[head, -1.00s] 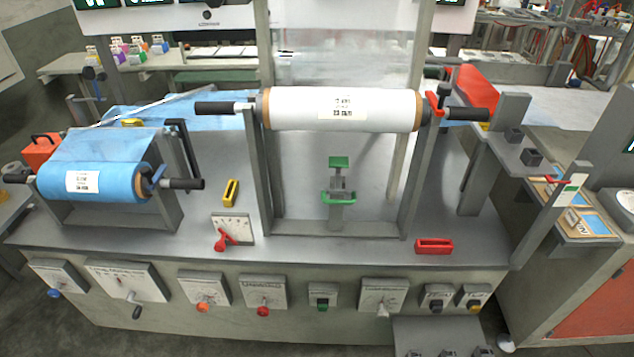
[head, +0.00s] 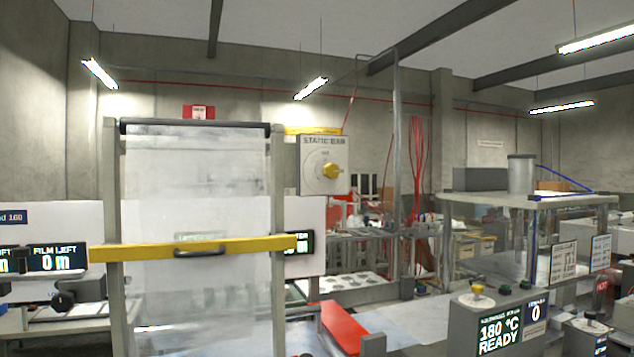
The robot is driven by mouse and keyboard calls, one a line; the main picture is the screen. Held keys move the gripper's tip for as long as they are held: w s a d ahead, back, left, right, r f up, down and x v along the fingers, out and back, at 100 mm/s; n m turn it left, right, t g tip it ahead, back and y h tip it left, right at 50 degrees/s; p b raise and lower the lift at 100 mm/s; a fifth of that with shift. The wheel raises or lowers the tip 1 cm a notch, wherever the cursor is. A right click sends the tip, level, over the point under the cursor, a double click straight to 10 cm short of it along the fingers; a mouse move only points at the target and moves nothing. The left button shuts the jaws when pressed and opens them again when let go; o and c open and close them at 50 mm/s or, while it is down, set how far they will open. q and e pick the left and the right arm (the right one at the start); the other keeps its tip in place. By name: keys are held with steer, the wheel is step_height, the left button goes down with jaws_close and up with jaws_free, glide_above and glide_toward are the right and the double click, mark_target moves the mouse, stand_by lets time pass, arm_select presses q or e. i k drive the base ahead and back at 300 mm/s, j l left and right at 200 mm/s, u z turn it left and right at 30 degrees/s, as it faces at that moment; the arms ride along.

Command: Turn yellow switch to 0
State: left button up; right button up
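Neither of my grippers shows in the head view.
A yellow bar with a dark handle (head: 200,250) crosses the frame in front of a hanging clear film (head: 197,200). A red flap (head: 343,328) lies at the lower middle. A control box reading 180 °C READY (head: 490,325) stands at the lower right.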

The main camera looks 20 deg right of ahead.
mark_target(332, 170)
steer(key=l+z, duration=0.15)
steer(key=z, duration=0.5)
